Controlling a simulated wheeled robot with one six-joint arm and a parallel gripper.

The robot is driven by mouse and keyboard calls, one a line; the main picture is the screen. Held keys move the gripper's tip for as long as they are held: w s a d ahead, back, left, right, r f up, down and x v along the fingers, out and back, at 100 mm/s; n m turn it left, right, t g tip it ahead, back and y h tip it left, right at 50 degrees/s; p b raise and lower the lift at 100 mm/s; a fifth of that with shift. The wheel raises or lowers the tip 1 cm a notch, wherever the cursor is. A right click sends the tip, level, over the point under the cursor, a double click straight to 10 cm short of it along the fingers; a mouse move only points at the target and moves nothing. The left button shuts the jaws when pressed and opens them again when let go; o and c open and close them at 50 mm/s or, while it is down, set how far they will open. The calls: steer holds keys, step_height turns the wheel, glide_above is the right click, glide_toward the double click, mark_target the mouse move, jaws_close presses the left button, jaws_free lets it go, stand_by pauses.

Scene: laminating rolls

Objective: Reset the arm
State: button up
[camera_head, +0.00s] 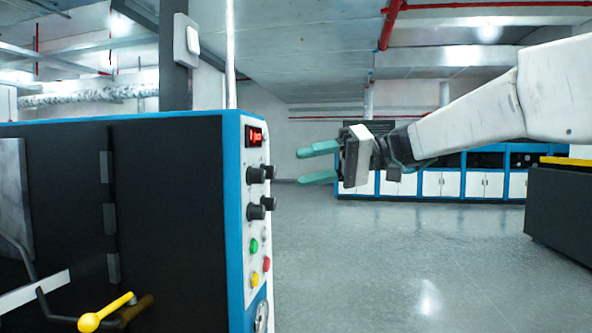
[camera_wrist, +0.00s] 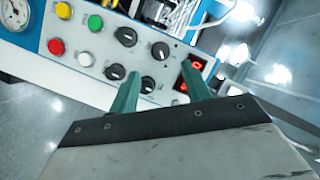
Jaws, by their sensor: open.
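My gripper (camera_head: 318,164) is open and empty, with two teal fingers pointing left in the head view. It hangs in the air to the right of the control panel (camera_head: 256,224) of a black and blue machine. In the wrist view my gripper (camera_wrist: 162,88) points toward the same panel, with its fingers in front of the knobs (camera_wrist: 125,37) and the red display (camera_wrist: 194,68). A gap shows between the fingers and the panel in the head view. My white arm reaches in from the right.
The machine's dark front (camera_head: 170,200) fills the left, with a yellow-ended handle (camera_head: 105,312) low down. Red, green and yellow buttons (camera_head: 254,246) sit on the panel. White and blue cabinets (camera_head: 440,184) line the back. A dark unit (camera_head: 560,210) stands at right. The floor (camera_head: 400,265) between is clear.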

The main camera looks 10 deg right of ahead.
steer(key=shift+d, duration=0.1)
steer(key=s+d+f+m+h, duration=0.2)
steer(key=s+f+m+h, duration=0.15)
steer(key=f, duration=0.45)
steer(key=s+d+f+m+h, duration=0.25)
steer(key=s+f, duration=0.25)
steer(key=f, duration=0.3)
steer(key=s+d+f+h, duration=0.3)
steer(key=s+f, duration=0.1)
steer(key=s, duration=0.2)
steer(key=s+d+f+t+h, duration=0.1)
steer(key=s+d+f+h, duration=0.2)
steer(key=s, duration=0.4)
steer(key=s+d+f+m+h, duration=0.1)
steer(key=s+d+f+h, duration=0.2)
steer(key=s+d+f, duration=0.1)
steer(key=s+f, duration=0.1)
steer(key=s, duration=0.1)
steer(key=shift+s+d+f+t+h, duration=0.15)
steer(key=shift+s+t+h, duration=0.15)
steer(key=shift+s+h, duration=0.1)
